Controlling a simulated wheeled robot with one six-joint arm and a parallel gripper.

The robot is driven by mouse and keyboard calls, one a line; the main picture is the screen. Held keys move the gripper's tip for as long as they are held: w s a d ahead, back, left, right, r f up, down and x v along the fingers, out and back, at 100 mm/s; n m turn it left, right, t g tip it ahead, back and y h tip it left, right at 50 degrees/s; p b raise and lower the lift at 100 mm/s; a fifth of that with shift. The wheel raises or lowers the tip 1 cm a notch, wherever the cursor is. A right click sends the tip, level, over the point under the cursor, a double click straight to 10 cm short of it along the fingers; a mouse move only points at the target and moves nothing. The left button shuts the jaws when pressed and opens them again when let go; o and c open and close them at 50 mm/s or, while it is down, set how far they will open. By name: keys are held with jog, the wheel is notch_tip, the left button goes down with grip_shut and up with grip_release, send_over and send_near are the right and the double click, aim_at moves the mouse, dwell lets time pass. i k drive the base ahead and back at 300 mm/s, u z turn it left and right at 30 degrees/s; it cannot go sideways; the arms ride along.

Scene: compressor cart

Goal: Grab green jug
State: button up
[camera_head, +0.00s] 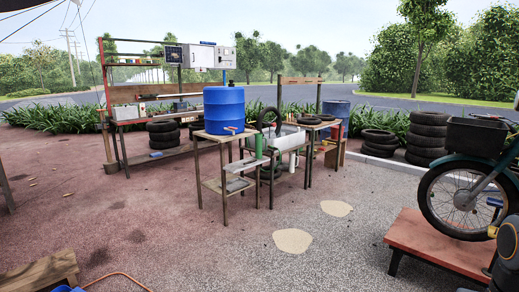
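A narrow upright green object (258,147) stands on the small wooden stand in the middle of the view, just right of and below the blue drum. It is the clearest green container-like thing, but it is too small for me to tell whether it is a jug or to see a handle. My gripper is not in view.
A blue drum (224,109) stands on a wooden table. A workbench (140,119) is behind on the left. Tire stacks (427,137) and a motorbike (465,185) on a red platform (440,243) are right. The foreground paving is mostly clear.

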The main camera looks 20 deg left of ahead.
aim_at(258, 137)
jog(key=u, duration=0.1)
jog(key=i, duration=0.7)
jog(key=u, duration=0.7)
jog(key=i, duration=2.15)
jog(key=u, duration=0.45)
jog(key=i, duration=3.05)
jog(key=z, duration=0.1)
